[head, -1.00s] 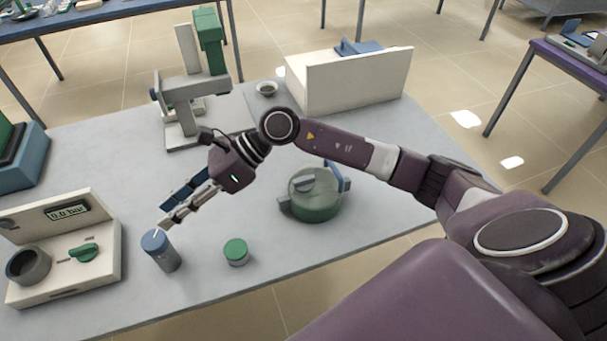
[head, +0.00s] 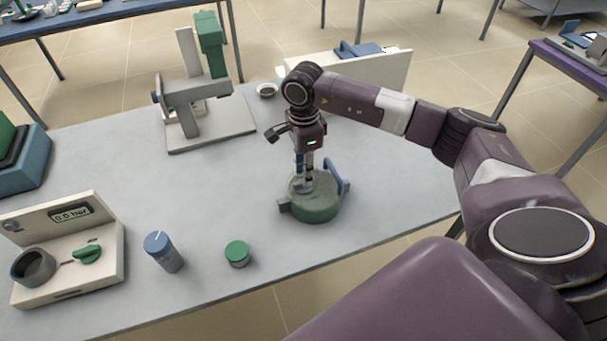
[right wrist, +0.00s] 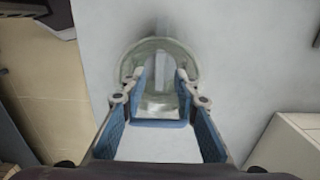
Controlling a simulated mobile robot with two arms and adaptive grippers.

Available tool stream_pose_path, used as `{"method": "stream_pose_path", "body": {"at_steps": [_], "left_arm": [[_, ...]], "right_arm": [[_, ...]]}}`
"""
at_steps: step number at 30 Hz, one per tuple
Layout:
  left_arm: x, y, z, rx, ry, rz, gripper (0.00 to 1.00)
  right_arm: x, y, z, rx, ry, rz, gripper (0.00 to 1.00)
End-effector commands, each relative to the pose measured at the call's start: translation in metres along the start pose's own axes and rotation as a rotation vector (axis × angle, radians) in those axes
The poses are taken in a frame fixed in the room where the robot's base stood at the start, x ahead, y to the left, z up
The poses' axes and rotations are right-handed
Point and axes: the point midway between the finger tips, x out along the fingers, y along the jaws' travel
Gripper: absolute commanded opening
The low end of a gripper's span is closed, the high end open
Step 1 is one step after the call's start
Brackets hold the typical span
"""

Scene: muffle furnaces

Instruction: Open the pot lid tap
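The pot (head: 315,212) is a round green vessel on the grey table, with a grey lug at left and a blue handle (head: 343,176) at right. Its lid tap (head: 300,184), a pale grey bar on top, is partly hidden by my right gripper (head: 305,178). That gripper points straight down over the lid. In the right wrist view its fingers (right wrist: 158,84) are apart, with the round pot lid (right wrist: 128,66) beyond them and the grey bar between the fingertips. I cannot tell whether they touch the bar. My left gripper is not in view.
A gauge box (head: 108,250) with a green knob stands at the left. A blue-topped cylinder (head: 165,254) and a green-capped jar (head: 237,254) stand near the front edge. A press-like stand (head: 190,125), small bowl (head: 267,90) and cream box (head: 390,78) are behind. The table's middle is clear.

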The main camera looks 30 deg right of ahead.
Motion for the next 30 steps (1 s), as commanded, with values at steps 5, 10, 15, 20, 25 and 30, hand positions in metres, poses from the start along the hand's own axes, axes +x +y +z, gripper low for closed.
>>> {"method": "stream_pose_path", "body": {"at_steps": [5, 10, 15, 20, 25, 30], "left_arm": [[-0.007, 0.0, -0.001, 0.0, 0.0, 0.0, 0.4], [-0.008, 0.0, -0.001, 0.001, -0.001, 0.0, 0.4], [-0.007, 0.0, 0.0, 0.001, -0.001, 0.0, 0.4], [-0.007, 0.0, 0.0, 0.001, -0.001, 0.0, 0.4], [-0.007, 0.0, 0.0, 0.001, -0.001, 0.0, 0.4], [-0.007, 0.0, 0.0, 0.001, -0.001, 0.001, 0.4]], "right_arm": [[0.02, 0.001, 0.001, -0.001, 0.0, 0.003, 0.28], [0.026, 0.0, 0.001, 0.0, -0.002, 0.0, 0.28], [0.026, 0.0, 0.001, 0.0, -0.002, 0.0, 0.28], [0.026, 0.0, 0.001, 0.0, -0.002, 0.0, 0.12], [0.026, 0.0, 0.001, 0.0, -0.002, 0.0, 0.0], [0.026, 0.0, 0.001, 0.002, -0.002, -0.001, 0.0]]}}
